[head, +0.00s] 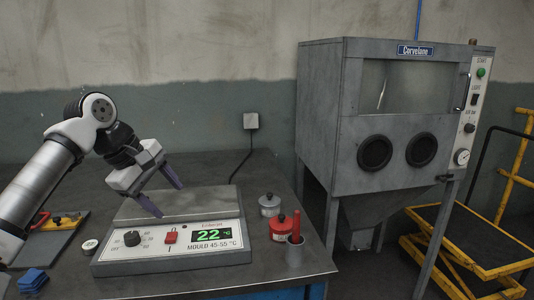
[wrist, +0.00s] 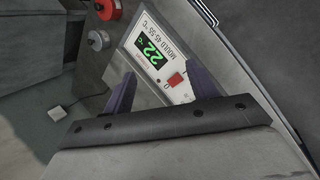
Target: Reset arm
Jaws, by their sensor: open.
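My gripper (head: 161,192) is open and empty in the head view, held above the hot plate unit on the bench. Its two purple fingers stand apart and also show in the wrist view (wrist: 160,92). The hot plate unit (head: 120,255) has a grey plate (head: 190,204) on top, a black dial (head: 132,238), a red switch (head: 170,236) and a green display (head: 212,236) reading 22 °C. Its panel reads "MOULD 45-55 °C". The display also shows in the wrist view (wrist: 149,52). Nothing lies on the visible part of the plate.
Blue cloths (head: 33,280), a round tin (head: 89,247) and a board with tools (head: 50,240) lie left. A blasting cabinet (head: 325,110) stands right.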

